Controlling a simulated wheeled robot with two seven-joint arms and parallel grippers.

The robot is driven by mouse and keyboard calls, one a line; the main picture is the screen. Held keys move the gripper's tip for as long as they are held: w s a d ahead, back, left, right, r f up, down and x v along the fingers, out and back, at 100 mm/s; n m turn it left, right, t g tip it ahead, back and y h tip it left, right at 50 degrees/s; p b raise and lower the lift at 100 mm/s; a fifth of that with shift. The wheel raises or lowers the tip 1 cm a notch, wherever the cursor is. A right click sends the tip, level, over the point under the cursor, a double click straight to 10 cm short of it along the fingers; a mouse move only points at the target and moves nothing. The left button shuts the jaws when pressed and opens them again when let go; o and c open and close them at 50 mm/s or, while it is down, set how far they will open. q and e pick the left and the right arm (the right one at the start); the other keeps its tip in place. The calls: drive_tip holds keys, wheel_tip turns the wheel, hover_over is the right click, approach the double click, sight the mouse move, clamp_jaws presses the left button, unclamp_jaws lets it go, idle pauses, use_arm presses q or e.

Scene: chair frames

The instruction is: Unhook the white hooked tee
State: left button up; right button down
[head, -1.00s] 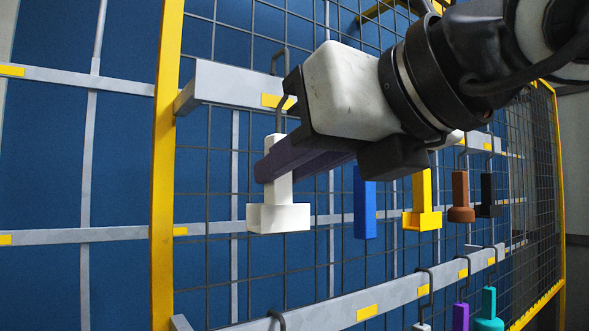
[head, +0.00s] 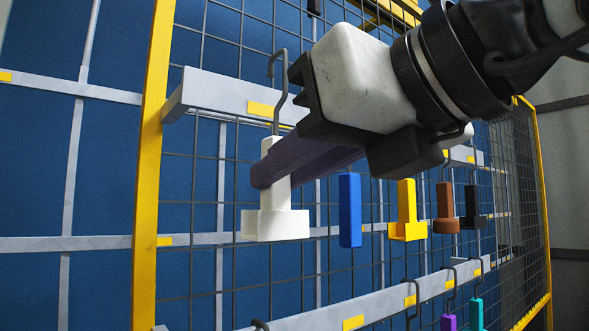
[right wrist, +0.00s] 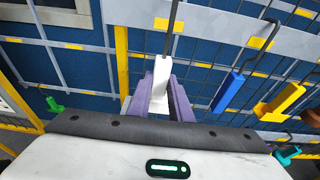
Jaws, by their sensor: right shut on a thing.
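The white hooked tee (head: 277,222) hangs upright, wide base down, with a grey wire hook (head: 279,90) rising from its top. My right gripper (head: 268,175) comes in from the upper right and is shut on the tee's stem with its purple fingers. The hook's bent top stands above the upper edge of the grey rail (head: 210,90); I cannot tell whether it is clear of the rail in depth. In the right wrist view the white tee (right wrist: 160,80) sits between the two purple fingers. My left gripper is not in view.
A blue block (head: 350,210), a yellow tee (head: 407,215), a brown piece (head: 446,210) and a black piece (head: 473,207) hang to the right. A lower rail (head: 380,304) holds more hooked pieces. A yellow post (head: 150,170) stands left, with wire mesh behind.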

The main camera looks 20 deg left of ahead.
drive_tip(key=shift+b+v, duration=0.8)
drive_tip(key=shift+v, duration=1.8)
drive_tip(key=shift+f, duration=0.1)
